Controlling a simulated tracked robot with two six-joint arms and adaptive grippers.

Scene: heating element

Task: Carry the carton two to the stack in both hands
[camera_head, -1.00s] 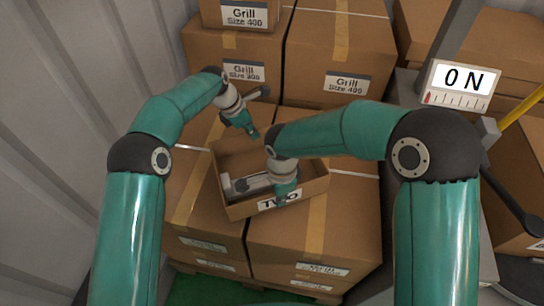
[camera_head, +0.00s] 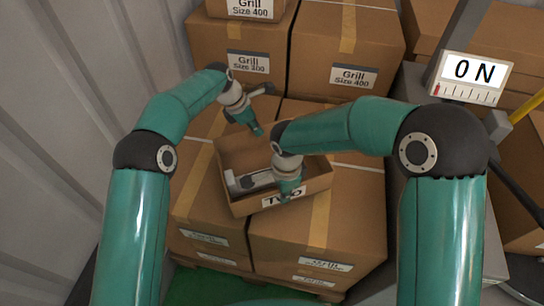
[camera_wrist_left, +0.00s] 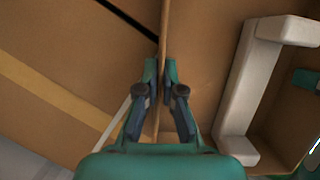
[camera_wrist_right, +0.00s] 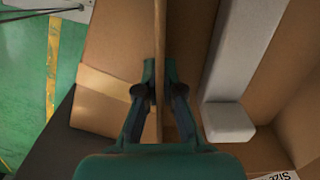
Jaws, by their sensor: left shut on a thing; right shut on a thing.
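The carton two (camera_head: 318,186) is a small open brown box with a partly covered "TWO" label on its front. It lies over large brown cartons (camera_head: 345,215); I cannot tell whether it touches them. A pale grey bracket-like piece (camera_head: 240,184) is inside it. My left gripper (camera_head: 256,131) is shut on its far wall, and the thin wall edge shows between the fingers in the left wrist view (camera_wrist_left: 163,35). My right gripper (camera_head: 289,195) is shut on the near wall by the label, and that wall also shows in the right wrist view (camera_wrist_right: 160,25).
Taller cartons labelled "Grill Size 400" (camera_head: 375,45) stand behind. A ribbed metal wall (camera_head: 60,110) is on the left. A gauge reading "0 N" (camera_head: 473,75) stands at the right. Green floor (camera_head: 200,290) shows in front.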

